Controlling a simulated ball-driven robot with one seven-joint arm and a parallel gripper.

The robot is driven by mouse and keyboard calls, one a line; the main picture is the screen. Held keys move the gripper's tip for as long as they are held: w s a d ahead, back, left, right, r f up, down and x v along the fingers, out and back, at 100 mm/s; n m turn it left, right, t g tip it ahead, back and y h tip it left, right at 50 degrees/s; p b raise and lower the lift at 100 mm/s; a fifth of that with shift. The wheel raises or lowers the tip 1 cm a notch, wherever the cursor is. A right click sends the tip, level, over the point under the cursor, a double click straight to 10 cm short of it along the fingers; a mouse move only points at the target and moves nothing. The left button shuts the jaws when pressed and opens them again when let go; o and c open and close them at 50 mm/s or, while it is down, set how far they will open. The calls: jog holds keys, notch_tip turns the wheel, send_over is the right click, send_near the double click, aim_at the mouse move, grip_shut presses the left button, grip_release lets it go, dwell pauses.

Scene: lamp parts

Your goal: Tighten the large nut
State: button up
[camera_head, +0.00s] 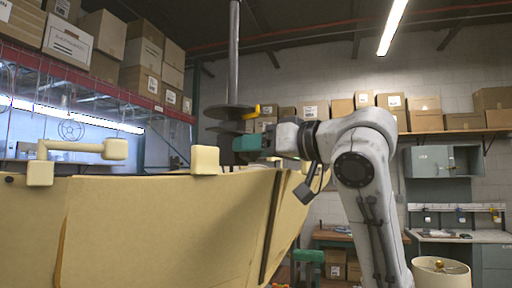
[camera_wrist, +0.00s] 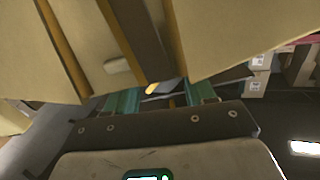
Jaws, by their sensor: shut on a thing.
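A grey pole (camera_head: 234,50) with two dark discs (camera_head: 229,111) stands upright behind the tan panelled structure. A yellow piece (camera_head: 252,112) sticks out beside the discs. My gripper (camera_head: 240,143), with teal fingers, is at the lower disc, at the pole's foot. In the wrist view my gripper (camera_wrist: 155,98) is shut on a small part between its fingers, mostly hidden. The yellow tip (camera_wrist: 153,88) and a grey piece show there. I cannot make out the large nut for certain.
The tan panelled structure (camera_head: 150,225), with cream knobs on its rim, fills the lower left, close below my gripper. Boxes on shelves line the back. A cream lampshade (camera_head: 440,275) stands at lower right, near a grey workbench (camera_head: 465,237).

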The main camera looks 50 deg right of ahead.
jog(key=shift+a+n+b, duration=0.1)
jog(key=shift+n+b, duration=0.7)
jog(key=shift+n, duration=1.6)
jog(key=o, duration=1)
jog(key=shift+c, duration=0.2)
jog(key=s+b, duration=0.3)
jog(key=s, duration=0.7)
jog(key=shift+s, duration=0.4)
